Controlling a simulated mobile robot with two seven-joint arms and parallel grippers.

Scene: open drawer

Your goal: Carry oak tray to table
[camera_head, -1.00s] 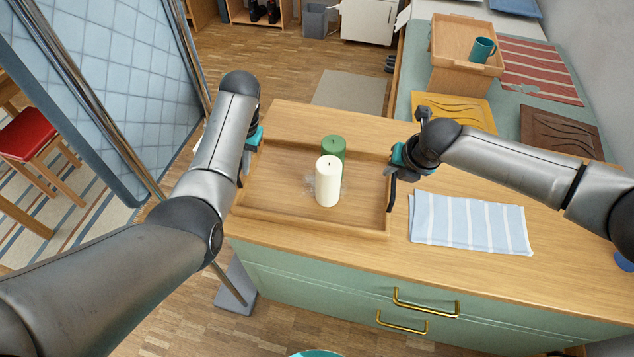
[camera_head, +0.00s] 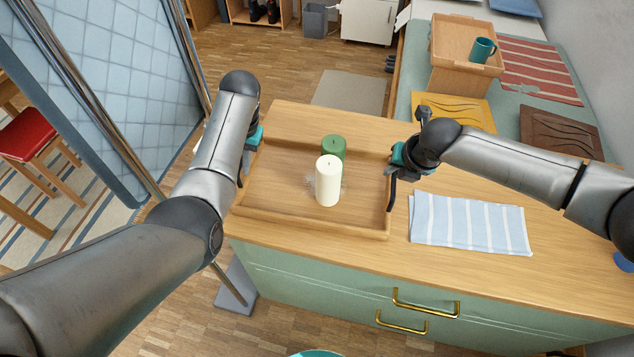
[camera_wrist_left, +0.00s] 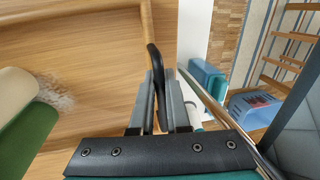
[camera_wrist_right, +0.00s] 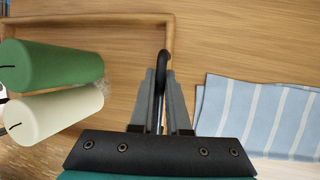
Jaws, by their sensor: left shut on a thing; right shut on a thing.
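The oak tray (camera_head: 275,208) rests on the wooden top of a green drawer unit. My left gripper (camera_head: 242,172) is shut on the dark handle at the tray's left side; the left wrist view shows this handle (camera_wrist_left: 155,75) between the fingers. My right gripper (camera_head: 391,186) is shut on the dark handle at the right side, seen in the right wrist view (camera_wrist_right: 161,75). The head view partly hides both grips.
A striped blue cloth (camera_head: 470,223) lies right of the tray on the counter (camera_head: 400,262). Behind right, a green-topped surface holds a wooden box (camera_head: 455,75) with a teal mug (camera_head: 482,49), boards and a red striped mat. A blue folding screen (camera_head: 120,95) stands close on the left.

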